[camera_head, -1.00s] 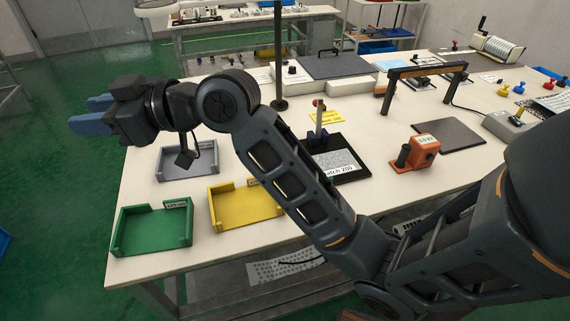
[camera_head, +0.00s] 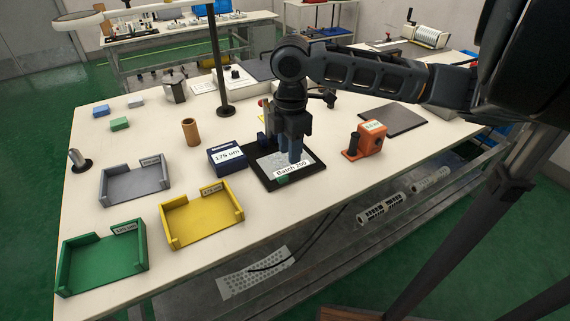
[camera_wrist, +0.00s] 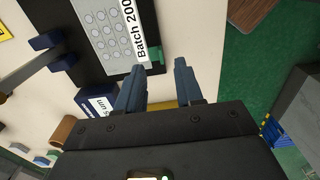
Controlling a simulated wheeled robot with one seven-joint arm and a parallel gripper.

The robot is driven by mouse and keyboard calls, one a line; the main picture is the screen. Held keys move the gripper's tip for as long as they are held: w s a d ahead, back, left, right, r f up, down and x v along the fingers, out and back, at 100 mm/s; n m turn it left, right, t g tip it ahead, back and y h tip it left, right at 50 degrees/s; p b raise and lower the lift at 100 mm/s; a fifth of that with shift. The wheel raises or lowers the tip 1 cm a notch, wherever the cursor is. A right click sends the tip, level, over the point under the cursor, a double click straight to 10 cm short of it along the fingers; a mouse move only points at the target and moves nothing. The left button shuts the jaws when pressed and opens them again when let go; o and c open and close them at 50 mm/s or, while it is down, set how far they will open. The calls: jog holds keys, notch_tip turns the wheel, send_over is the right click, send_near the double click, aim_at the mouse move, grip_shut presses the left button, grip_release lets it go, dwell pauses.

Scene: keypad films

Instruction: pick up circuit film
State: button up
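The circuit film (camera_head: 268,163) is a pale grey sheet with rows of round marks and a "Batch 200" label. It lies flat on a black board (camera_head: 309,178); it also shows in the wrist view (camera_wrist: 101,30). A small green piece (camera_wrist: 153,59) sits at its labelled edge. My gripper (camera_head: 290,159) points down over the film's right part, partly hiding it. In the wrist view its two blue fingers (camera_wrist: 160,66) are apart with nothing between them, near the labelled end. Whether the tips touch anything is unclear.
A blue "175 um" box (camera_head: 226,159) stands just left of the board, and an orange device (camera_head: 368,139) to its right. Yellow (camera_head: 203,215), grey (camera_head: 135,184) and green (camera_head: 102,263) trays sit on the left. A black post (camera_head: 218,65) rises behind.

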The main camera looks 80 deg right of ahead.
aim_at(288, 171)
notch_tip(288, 171, down, 8)
jog(key=shift+w+a+r+p, duration=0.15)
jog(key=shift+r+p, duration=0.1)
jog(key=shift+p, duration=0.15)
grip_shut()
dwell(0.4)
